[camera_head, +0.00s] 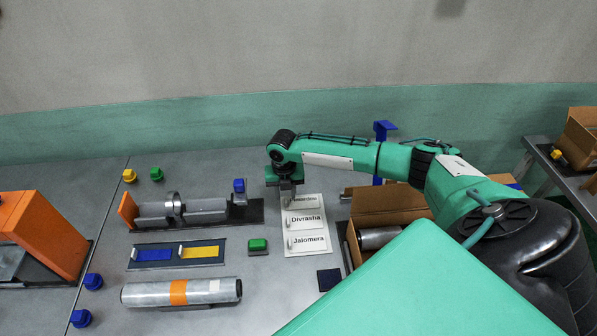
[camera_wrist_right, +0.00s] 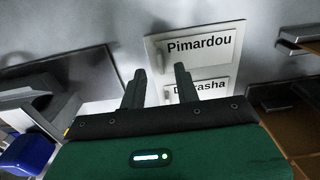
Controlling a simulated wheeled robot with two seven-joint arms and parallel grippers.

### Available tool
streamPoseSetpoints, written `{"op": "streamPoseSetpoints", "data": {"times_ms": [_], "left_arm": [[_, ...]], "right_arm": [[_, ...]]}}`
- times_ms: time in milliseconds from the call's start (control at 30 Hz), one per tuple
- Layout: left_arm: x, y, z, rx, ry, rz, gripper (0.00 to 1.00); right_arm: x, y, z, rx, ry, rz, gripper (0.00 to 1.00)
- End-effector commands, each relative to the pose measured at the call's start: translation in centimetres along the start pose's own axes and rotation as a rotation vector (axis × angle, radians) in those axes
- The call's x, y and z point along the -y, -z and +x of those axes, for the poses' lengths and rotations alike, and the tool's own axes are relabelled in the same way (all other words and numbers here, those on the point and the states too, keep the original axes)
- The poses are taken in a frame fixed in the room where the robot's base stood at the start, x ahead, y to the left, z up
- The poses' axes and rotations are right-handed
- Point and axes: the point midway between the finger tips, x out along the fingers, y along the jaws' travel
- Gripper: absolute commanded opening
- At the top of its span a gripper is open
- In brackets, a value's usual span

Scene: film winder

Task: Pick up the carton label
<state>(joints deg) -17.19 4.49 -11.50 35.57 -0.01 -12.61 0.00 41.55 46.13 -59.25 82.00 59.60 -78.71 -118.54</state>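The white label board (camera_head: 318,211) lies on the table in the middle of the head view. It bears labels reading Divrasha (camera_head: 306,220) and Jalomera (camera_head: 309,240), and a top one partly hidden by my gripper. In the right wrist view the top label reads Pimardou (camera_wrist_right: 199,46) and has a small raised tab at its left. My right gripper (camera_head: 288,188) is over the board's upper left end. Its two fingers (camera_wrist_right: 160,82) are apart with nothing between them, short of the Pimardou label. The left gripper is out of view.
An open carton (camera_head: 415,203) with a roll inside stands right of the board. An orange machine (camera_head: 45,235) stands far left.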

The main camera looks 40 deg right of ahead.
Motion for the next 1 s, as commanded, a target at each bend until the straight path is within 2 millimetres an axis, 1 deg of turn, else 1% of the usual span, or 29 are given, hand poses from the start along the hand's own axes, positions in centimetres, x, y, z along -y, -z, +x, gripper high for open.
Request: {"op": "streamPoseSetpoints", "data": {"times_ms": [33,200,300,533,567,700,733,1000], "left_arm": [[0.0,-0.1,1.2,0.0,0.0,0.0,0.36],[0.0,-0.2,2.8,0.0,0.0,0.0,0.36],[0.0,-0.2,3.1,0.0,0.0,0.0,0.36],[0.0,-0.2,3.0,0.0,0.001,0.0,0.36],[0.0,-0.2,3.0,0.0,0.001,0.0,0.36],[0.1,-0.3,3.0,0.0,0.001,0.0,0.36],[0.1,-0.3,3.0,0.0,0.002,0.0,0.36],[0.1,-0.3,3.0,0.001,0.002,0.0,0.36]], "right_arm": [[0.1,0.0,1.2,0.0,0.0,0.0,0.32],[0.1,0.0,2.9,0.0,0.0,0.0,0.32],[0.1,0.0,3.2,0.0,0.0,0.0,0.32],[0.1,0.0,3.1,0.0,0.0,0.0,0.32],[0.1,0.0,3.1,0.0,0.0,0.0,0.3],[0.1,0.0,3.1,0.0,0.001,0.0,0.02],[0.1,0.0,3.1,0.0,0.001,0.0,0.0],[0.1,0.0,3.1,0.0,0.001,0.0,0.0]]}}
